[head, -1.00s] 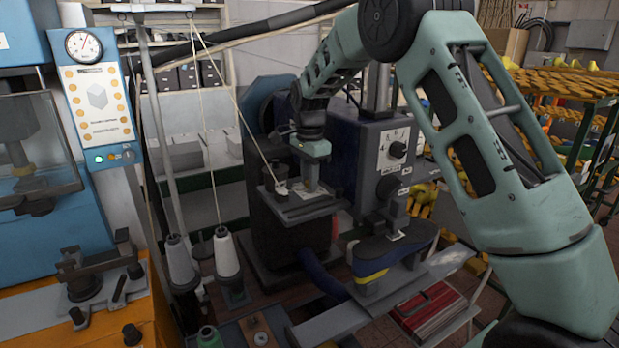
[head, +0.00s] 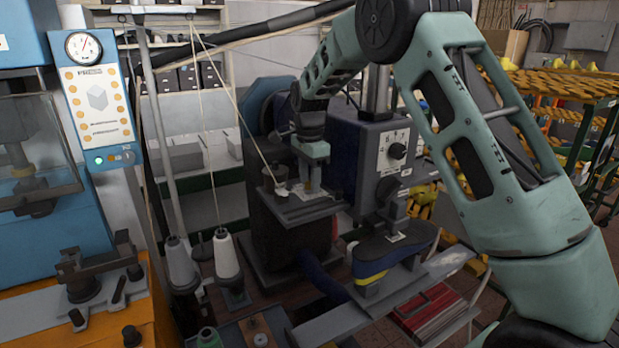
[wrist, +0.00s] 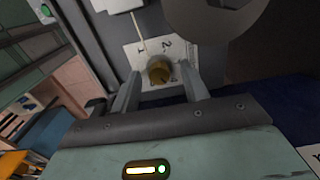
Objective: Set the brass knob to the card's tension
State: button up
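The brass knob (wrist: 158,72) stands on a pale plate (wrist: 150,52) marked with a 1 and a 2 in the wrist view. My gripper (wrist: 160,80) has one finger on each side of the knob, with a visible gap to each side, so it is open around it. In the head view my gripper (head: 311,178) points down over the plate on the dark machine, and the knob is small between the fingers. The knob's pointer is too small to read. I cannot make out a card with a readable tension value.
A dark blue machine box with a black knob (head: 397,151) on a white dial stands right of my gripper. A thread runs down to the plate from the left. Thread cones (head: 226,254) stand at front left. A blue shoe last (head: 394,245) sits at front right.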

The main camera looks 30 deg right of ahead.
aim_at(309, 182)
notch_tip(309, 182, up, 17)
jog(key=b, duration=0.3)
jog(key=shift+r+b, duration=0.2)
jog(key=shift+b, duration=0.1)
dwell(0.3)
jog(key=s+a+f+n+y+b, duration=0.1)
jog(key=s+a+f+n+b, duration=0.1)
jog(key=s+a+f+n, duration=0.7)
jog(key=s+a+f+n+b, duration=0.35)
jog(key=s+a+f, duration=0.2)
jog(key=a, duration=0.55)
jog(key=s+a+f+n+b, duration=0.1)
jog(key=s+f+n, duration=0.5)
jog(key=s, duration=0.6)
jog(key=s+a+f+n+b, duration=0.1)
jog(key=s+f+n, duration=0.6)
jog(key=s, duration=0.6)
jog(key=shift+a+f+b, duration=0.25)
jog(key=shift+f+b, duration=0.05)
jog(key=shift+f, duration=0.4)
jog(key=shift+d, duration=0.1)
